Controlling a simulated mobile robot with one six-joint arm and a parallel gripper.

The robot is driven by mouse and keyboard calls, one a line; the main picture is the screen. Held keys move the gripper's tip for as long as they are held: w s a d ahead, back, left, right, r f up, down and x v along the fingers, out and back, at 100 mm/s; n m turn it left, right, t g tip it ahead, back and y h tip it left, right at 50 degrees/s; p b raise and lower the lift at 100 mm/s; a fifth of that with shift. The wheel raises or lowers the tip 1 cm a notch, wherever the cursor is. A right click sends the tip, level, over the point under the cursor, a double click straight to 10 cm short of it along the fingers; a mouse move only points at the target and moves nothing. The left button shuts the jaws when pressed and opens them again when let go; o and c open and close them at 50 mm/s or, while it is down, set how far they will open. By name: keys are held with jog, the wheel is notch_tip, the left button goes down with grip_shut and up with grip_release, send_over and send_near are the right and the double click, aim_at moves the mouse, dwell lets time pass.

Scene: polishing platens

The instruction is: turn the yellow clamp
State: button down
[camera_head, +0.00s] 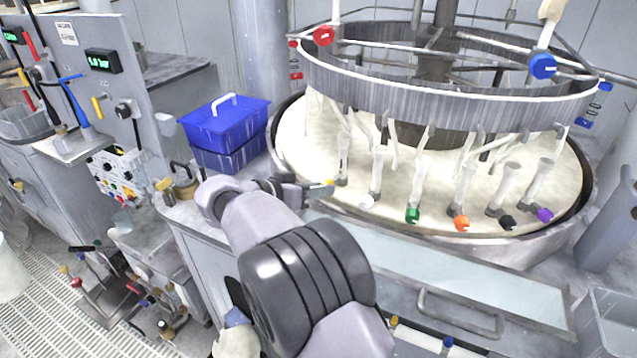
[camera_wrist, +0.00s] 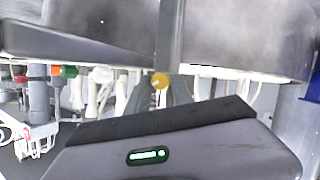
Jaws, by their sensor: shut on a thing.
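The yellow clamp (camera_head: 328,183) is at the left end of a row of coloured clamps along the near side of the round platen. My gripper (camera_head: 318,189) reaches it from the left and is shut on it. In the wrist view the round yellow end of the clamp (camera_wrist: 160,80) shows between the tips of my gripper (camera_wrist: 168,95). The fingers partly hide the clamp, and its exact turn angle cannot be told.
The white clamp (camera_head: 366,201) and green clamp (camera_head: 412,215) stand close to the right. A large grey ring (camera_head: 450,100) hangs above the pale platen (camera_head: 310,150). A blue box (camera_head: 225,125) stands behind my arm at left.

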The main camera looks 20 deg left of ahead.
dwell(0.4)
jog(key=c, duration=1.4)
grip_release()
jog(key=p+v, duration=0.3)
jog(key=v, duration=1.4)
jog(key=shift+a+p, duration=0.3)
jog(key=shift+p, duration=0.1)
